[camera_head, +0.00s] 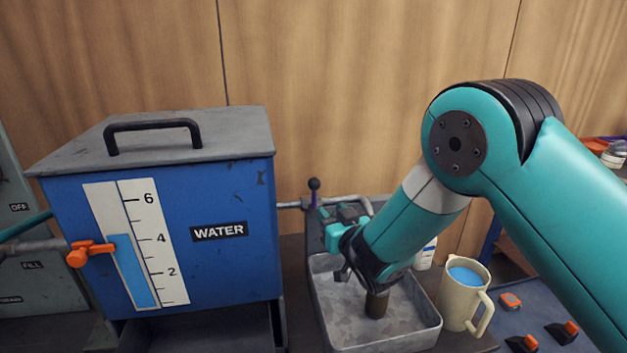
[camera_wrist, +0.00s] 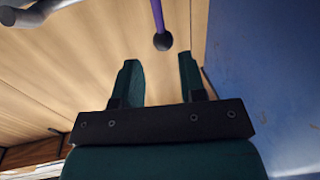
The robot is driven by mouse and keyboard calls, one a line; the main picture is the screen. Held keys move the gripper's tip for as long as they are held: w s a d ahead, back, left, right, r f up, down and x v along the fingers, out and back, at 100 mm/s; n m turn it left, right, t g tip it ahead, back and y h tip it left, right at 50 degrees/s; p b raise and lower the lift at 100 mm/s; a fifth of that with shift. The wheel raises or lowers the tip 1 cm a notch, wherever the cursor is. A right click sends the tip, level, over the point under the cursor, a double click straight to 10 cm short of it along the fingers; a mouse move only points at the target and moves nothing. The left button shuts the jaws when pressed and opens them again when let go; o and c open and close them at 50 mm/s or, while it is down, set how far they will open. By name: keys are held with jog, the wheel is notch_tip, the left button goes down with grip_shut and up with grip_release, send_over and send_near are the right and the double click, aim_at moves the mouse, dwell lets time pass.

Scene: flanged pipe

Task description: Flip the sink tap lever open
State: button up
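The sink tap lever (camera_head: 314,188) is a short purple stem with a black ball knob, standing upright on the pipe between the blue tank and the sink. It also shows in the wrist view as a purple rod and black ball (camera_wrist: 162,41). My gripper (camera_head: 334,212) is close to the lever, to its right and slightly lower in the head view. In the wrist view its two teal fingers (camera_wrist: 159,62) are apart with nothing between them; the ball appears beyond the tips. The grey sink basin (camera_head: 428,336) is below my gripper. The spout is partly hidden by my arm.
A blue tank (camera_head: 225,270) marked WATER stands close on the left, with an orange valve handle (camera_head: 90,250). A beige mug (camera_head: 455,305) with blue liquid stands right of the sink. A wooden wall (camera_head: 330,90) closes the back.

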aim_at(315, 195)
jog(key=p+x, duration=0.1)
jog(key=x, duration=0.9)
jog(key=shift+w+a, duration=0.1)
jog(key=shift+w, duration=0.05)
